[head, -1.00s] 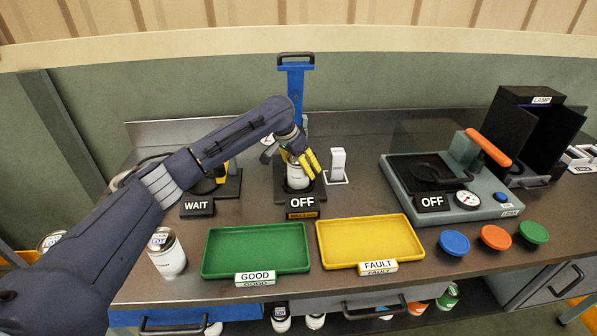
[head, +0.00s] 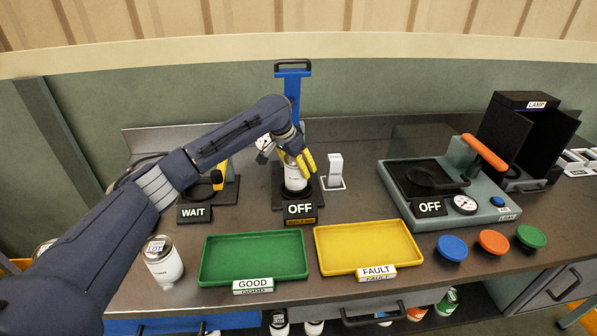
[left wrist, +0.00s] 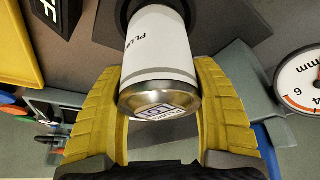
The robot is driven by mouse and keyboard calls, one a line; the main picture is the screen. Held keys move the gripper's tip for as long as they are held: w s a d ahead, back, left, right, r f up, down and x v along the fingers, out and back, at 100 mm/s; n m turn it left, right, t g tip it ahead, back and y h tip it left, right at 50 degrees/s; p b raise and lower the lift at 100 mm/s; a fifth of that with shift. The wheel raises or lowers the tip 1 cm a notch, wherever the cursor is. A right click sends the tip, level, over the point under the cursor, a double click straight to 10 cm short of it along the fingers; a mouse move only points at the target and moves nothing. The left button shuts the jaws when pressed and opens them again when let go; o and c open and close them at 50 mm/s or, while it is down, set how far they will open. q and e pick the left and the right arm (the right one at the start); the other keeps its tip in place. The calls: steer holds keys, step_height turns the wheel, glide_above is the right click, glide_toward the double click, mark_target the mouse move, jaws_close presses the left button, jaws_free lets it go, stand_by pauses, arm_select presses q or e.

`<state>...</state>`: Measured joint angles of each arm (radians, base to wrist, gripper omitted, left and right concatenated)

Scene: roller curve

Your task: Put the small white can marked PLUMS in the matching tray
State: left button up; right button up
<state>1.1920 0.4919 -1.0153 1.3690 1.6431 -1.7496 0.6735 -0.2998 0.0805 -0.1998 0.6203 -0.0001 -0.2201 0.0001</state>
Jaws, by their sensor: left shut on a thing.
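The small white can (head: 294,184) is at the base of the blue-post stand, behind the OFF sign. In the left wrist view the can (left wrist: 158,60) shows part of its lettering, "PLU", and a metal end with a label. My left gripper (head: 300,161) is shut on the can, its yellow fingers on either side of it. I cannot tell whether the can touches the base. The green tray (head: 212,262) marked GOOD and the yellow tray (head: 325,255) marked FAULT lie empty in front. My right gripper is not in view.
Another white can (head: 163,266) stands left of the green tray. A WAIT sign (head: 194,213) stands left of the stand, a white switch (head: 335,170) right of it. A grey press with an orange handle (head: 486,151) and coloured buttons (head: 453,247) are at right.

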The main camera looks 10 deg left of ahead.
arm_select(q)
step_height(320, 180, up, 7)
steer(key=shift+f, duration=0.15)
steer(key=shift+d+r, duration=0.1)
steer(key=shift+r, duration=0.55)
steer(key=s+d+r+m+h, duration=0.1)
steer(key=s+d+r+m, duration=0.1)
steer(key=s+d+r, duration=0.3)
steer(key=s+d+r+m, duration=0.1)
steer(key=s+d+r, duration=0.1)
steer(key=s+d, duration=0.35)
steer(key=m+g, duration=0.2)
steer(key=m, duration=0.1)
glide_above(346, 248)
steer(key=shift+h, duration=0.3)
step_height(346, 248, down, 17)
steer(key=shift+f, duration=0.2)
steer(key=shift+f, duration=0.1)
steer(key=o, duration=1.5)
steer(key=shift+f, duration=0.1)
steer(key=shift+o, duration=0.2)
